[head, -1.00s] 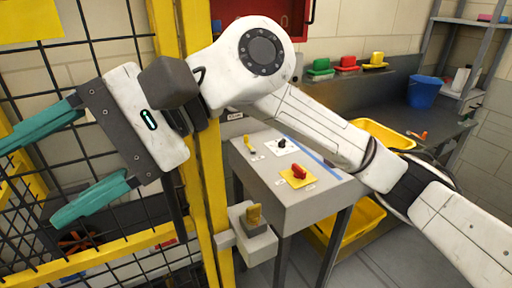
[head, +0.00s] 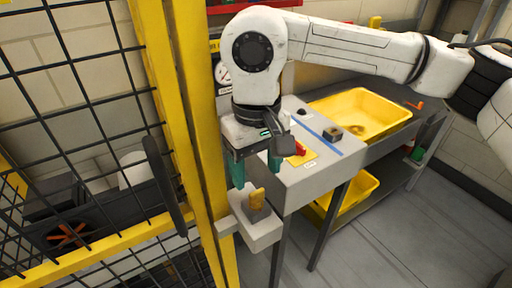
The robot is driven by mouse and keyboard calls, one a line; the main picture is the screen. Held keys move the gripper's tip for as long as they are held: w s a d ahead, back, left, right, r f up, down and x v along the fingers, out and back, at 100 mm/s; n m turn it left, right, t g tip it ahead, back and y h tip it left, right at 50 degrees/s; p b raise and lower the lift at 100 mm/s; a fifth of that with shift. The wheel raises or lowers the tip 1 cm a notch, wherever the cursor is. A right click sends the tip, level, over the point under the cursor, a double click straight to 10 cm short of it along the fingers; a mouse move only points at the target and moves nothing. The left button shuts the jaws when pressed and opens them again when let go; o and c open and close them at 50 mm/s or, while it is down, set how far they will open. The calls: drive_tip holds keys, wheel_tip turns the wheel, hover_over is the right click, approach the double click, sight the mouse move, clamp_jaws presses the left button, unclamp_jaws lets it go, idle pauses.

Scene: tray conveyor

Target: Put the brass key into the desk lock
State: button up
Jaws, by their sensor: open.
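The brass key (head: 257,198) stands upright in a grey box (head: 262,236) fixed to the yellow gate post. My gripper (head: 256,180) is open and empty, its teal fingers pointing down just above the key, one on each side of it in the picture. I cannot tell whether they touch it. The grey desk (head: 315,177) stands behind and to the right. A small dark block with a tan top (head: 333,133) sits on it; I cannot tell whether this is the desk lock. My wrist hides the desk's left part.
A red handle (head: 298,150) on a yellow plate stands on the desk close to my gripper's right side. The yellow post (head: 197,130) and black mesh fence are close on the left. Yellow bins (head: 362,114) stand at the right. The floor in front is clear.

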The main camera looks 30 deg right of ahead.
sight(257, 191)
wheel_tip(257, 191, down, 7)
drive_tip(key=shift+r+p, duration=0.15)
drive_tip(key=shift+p, duration=0.3)
drive_tip(key=c, duration=1.2)
drive_tip(key=shift+r, duration=0.1)
drive_tip(key=shift+r, duration=0.35)
drive_tip(key=shift+r, duration=0.35)
drive_tip(key=shift+s+r+p, duration=0.1)
drive_tip(key=shift+r+p, duration=0.2)
drive_tip(key=shift+r, duration=0.35)
drive_tip(key=shift+r, duration=0.35)
drive_tip(key=shift+r, duration=0.1)
